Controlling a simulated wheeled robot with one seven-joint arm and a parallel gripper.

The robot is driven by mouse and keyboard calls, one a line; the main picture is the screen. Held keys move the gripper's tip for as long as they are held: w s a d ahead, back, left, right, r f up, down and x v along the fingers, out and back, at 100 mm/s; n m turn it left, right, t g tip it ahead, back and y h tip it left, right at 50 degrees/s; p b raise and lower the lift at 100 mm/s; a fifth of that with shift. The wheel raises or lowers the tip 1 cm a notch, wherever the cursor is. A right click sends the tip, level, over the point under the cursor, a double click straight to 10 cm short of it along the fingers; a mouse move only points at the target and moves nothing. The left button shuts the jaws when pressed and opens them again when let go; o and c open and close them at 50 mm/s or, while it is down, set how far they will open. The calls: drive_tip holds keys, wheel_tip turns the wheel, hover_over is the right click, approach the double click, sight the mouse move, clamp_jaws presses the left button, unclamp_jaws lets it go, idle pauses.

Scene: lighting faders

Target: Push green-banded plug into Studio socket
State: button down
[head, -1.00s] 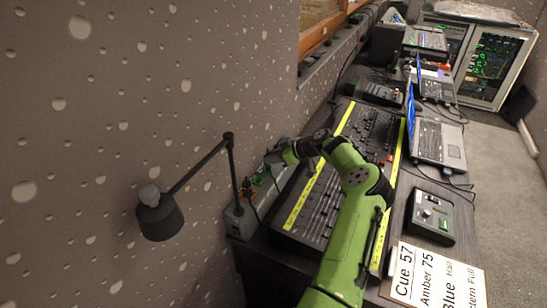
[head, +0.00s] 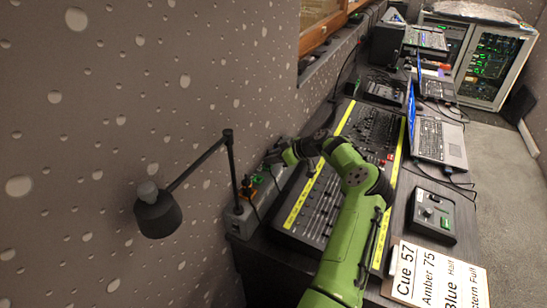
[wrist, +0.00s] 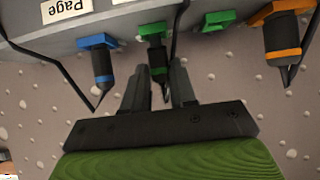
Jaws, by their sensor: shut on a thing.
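In the wrist view the green-banded plug (wrist: 158,62) is a dark plug with a green band. Its front end is at a green socket (wrist: 152,30); how deep it sits, I cannot tell. My gripper (wrist: 158,88) is shut on the plug's rear part, one finger on each side. A second green socket (wrist: 213,20) shows to the right with no plug in it. No Studio label is readable. In the head view my gripper (head: 273,156) is at the grey socket strip along the wall, and the plug is hidden there.
In the wrist view a blue plug (wrist: 103,65) is left of my fingers and an orange plug (wrist: 281,40) is right. Thin dark cables hang close by. A lamp (head: 158,215) stands left of my arm, and a fader desk (head: 330,185) lies beneath it.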

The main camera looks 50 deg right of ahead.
drive_tip(key=shift+s+f+b, duration=0.1)
drive_tip(key=shift+f+b, duration=0.7)
drive_tip(key=shift+b, duration=0.2)
idle(0.8)
drive_tip(key=c, duration=0.8)
unclamp_jaws()
drive_tip(key=shift+c, duration=0.2)
drive_tip(key=shift+r, duration=0.1)
drive_tip(key=shift+s+d+r, duration=0.1)
drive_tip(key=shift+r, duration=0.05)
drive_tip(key=p+v, duration=0.2)
drive_tip(key=v, duration=1.3)
drive_tip(key=shift+s+r, duration=0.1)
drive_tip(key=shift+d, duration=0.1)
